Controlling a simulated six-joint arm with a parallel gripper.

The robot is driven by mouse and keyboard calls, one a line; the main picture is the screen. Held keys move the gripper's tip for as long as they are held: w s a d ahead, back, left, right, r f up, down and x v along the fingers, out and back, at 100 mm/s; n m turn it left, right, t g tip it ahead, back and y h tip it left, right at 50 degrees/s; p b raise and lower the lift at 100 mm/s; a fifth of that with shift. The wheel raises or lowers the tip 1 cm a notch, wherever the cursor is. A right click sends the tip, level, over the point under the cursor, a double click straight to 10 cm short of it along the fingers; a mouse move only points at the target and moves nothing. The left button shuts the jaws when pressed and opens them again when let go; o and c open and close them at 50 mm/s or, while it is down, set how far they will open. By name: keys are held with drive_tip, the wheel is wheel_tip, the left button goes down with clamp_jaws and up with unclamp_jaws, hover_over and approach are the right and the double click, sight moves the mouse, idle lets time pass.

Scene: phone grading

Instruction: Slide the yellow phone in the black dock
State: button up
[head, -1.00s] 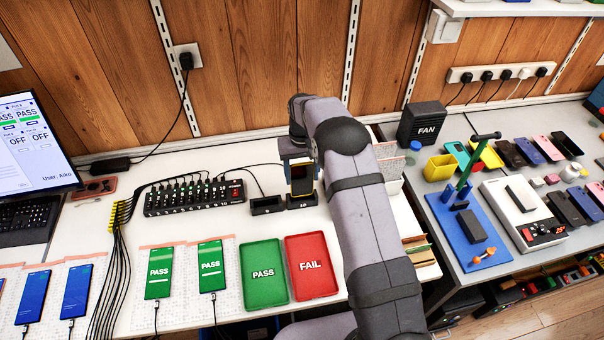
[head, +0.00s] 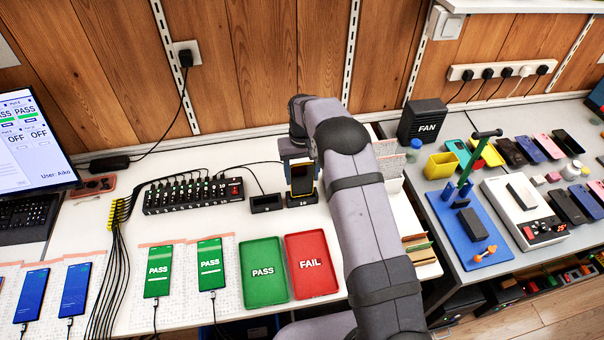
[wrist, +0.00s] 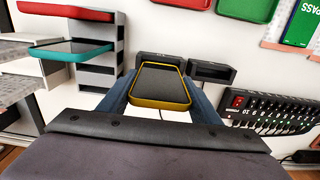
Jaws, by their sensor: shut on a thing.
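The yellow phone (wrist: 161,86) has a yellow edge and a dark face. In the wrist view it lies between the blue fingers of my gripper (wrist: 160,97), which is shut on it. The dock's edge (wrist: 158,58) shows just beyond the phone in the wrist view. My arm partly hides the gripper in the head view.
A second, empty black dock (head: 266,204) stands close on the left. A black hub (head: 193,196) with cables lies further left. A green PASS tray (head: 263,272) and a red FAIL tray (head: 313,266) lie in front.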

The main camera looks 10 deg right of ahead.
drive_tip(key=shift+f, duration=0.3)
idle(0.4)
drive_tip(key=shift+f+b, duration=0.35)
drive_tip(key=shift+b, duration=0.1)
drive_tip(key=shift+f, duration=0.15)
idle(0.4)
drive_tip(key=shift+f+b, duration=0.45)
drive_tip(key=shift+f, duration=0.05)
drive_tip(key=o, duration=1.3)
drive_tip(key=shift+r, duration=0.1)
